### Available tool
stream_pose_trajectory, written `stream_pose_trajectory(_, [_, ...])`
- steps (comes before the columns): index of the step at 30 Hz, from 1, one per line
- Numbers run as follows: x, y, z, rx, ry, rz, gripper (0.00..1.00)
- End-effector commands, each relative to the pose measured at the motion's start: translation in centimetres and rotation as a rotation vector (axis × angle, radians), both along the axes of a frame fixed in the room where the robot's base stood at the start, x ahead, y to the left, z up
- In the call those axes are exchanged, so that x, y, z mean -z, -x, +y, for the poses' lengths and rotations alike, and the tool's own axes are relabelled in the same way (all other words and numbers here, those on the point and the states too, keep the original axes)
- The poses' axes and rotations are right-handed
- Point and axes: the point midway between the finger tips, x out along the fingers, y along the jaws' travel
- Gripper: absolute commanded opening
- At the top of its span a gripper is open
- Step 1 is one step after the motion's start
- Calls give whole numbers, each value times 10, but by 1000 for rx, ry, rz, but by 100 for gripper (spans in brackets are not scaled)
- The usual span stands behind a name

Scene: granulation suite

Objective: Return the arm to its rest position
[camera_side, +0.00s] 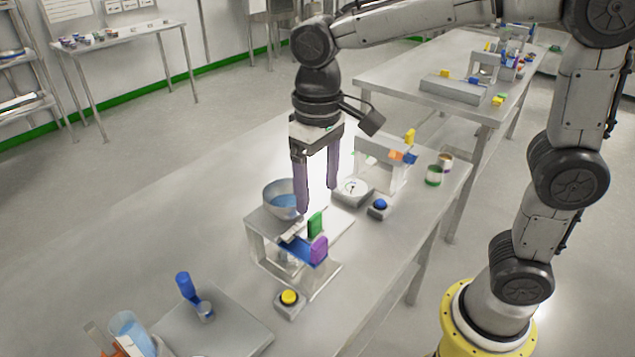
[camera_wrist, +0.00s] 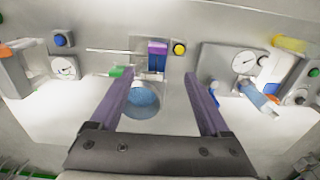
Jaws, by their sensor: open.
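My gripper (camera_side: 318,190) hangs from the arm above the middle of the near table, its two purple fingers pointing down and spread apart. Nothing shows between them. In the wrist view my gripper (camera_wrist: 165,105) is also open, its fingers on either side of a metal bowl with blue contents (camera_wrist: 142,100). In the side view the bowl (camera_side: 282,197) sits at the left of a small metal stand (camera_side: 328,240), behind and below the fingers. I cannot tell their exact height above the stand.
The stand has a green block (camera_side: 315,226) and a purple block (camera_side: 318,249). A yellow button (camera_side: 289,298), blue button (camera_side: 379,206) and dial scale (camera_side: 351,190) are nearby. The table's left side (camera_side: 190,225) is clear.

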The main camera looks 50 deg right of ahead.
Motion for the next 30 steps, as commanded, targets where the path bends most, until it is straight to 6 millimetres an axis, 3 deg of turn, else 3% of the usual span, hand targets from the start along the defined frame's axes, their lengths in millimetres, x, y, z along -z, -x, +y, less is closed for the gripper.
stream_pose_trajectory(12, [-4, -1, -2, 7, -1, -4, 80])
stream_pose_trajectory(16, [-23, 4, -16, 44, -18, -58, 80])
stream_pose_trajectory(23, [-49, 57, -64, 134, -47, -206, 80])
stream_pose_trajectory(30, [-36, 119, -96, 143, -44, -380, 80])
